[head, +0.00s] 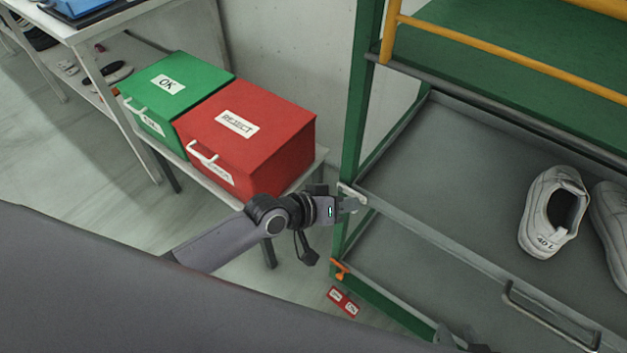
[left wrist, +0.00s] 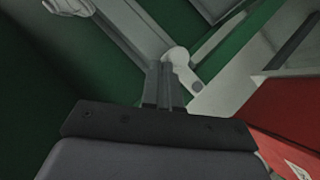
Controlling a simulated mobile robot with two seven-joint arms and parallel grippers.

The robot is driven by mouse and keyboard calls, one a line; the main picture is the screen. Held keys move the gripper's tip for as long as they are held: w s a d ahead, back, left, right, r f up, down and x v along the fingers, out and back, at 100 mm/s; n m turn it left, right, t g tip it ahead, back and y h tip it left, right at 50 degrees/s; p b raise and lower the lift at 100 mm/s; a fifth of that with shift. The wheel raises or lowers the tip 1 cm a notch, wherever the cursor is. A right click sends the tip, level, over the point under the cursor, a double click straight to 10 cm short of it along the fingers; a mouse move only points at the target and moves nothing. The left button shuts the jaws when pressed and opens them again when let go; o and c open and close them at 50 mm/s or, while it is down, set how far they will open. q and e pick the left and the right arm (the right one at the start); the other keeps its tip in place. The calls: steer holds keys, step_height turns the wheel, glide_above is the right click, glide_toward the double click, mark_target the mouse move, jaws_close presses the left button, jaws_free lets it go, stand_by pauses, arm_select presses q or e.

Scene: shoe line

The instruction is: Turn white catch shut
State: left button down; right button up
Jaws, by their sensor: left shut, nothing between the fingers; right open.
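The white catch (head: 353,192) is on the green rack post, at the left front corner of the grey drawer (head: 436,239). In the left wrist view the white catch (left wrist: 183,70) has a round pivot and a short arm slanting down to the right. My left gripper (head: 352,205) is shut and empty at the catch. Its fingertips (left wrist: 164,70) lie just left of the catch arm; I cannot tell whether they touch. My right gripper (head: 462,341) shows only partly at the bottom edge, open, below the drawer front.
White shoes (head: 553,213) stand in the drawer, which has a dark front handle (head: 548,318). Green (head: 180,80) and red (head: 290,120) boxes stand on a side table to the left.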

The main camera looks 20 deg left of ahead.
arm_select(q)
steer(key=shift+s+f, duration=0.1)
steer(key=shift+f, duration=0.05)
stand_by(0.4)
steer(key=s+a+r+p, duration=0.4)
steer(key=s+r, duration=0.3)
steer(key=r, duration=0.3)
steer(key=shift+s+a, duration=0.2)
steer(key=shift+s, duration=0.1)
steer(key=shift+f, duration=0.1)
stand_by(0.6)
steer(key=s+a+f+m+t+y, duration=0.1)
steer(key=s+a+f+m+y, duration=0.1)
steer(key=s+a+f+y, duration=0.4)
steer(key=s+a+f, duration=0.5)
steer(key=shift+f, duration=0.15)
